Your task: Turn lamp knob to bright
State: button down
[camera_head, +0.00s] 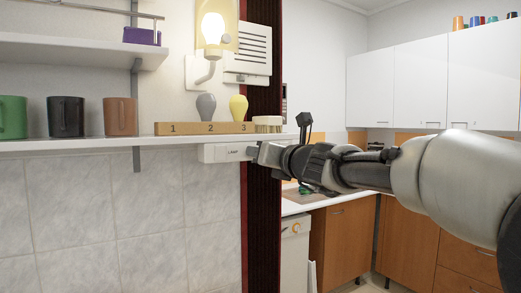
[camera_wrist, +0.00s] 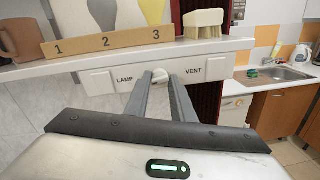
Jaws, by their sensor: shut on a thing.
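The lit lamp bulb (camera_head: 213,28) glows in a wall fitting above the shelf. A white control panel (camera_head: 222,152) hangs under the shelf edge. In the wrist view the panel carries a LAMP label (camera_wrist: 124,79) on the left and a VENT label (camera_wrist: 191,71) on the right.
Several mugs stand at the left. A dark red-edged post (camera_head: 262,220) is close behind my gripper.

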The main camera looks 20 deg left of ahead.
jog(key=shift+f+m, duration=0.2)
jog(key=shift+m, duration=0.1)
jog(key=c, duration=1.5)
grip_release()
jog(key=shift+r, duration=0.15)
jog(key=shift+c, duration=0.2)
jog(key=shift+s, duration=0.1)
jog(key=v, duration=1.7)
jog(key=shift+s+d+r, duration=0.1)
jog(key=shift+s+r, duration=0.05)
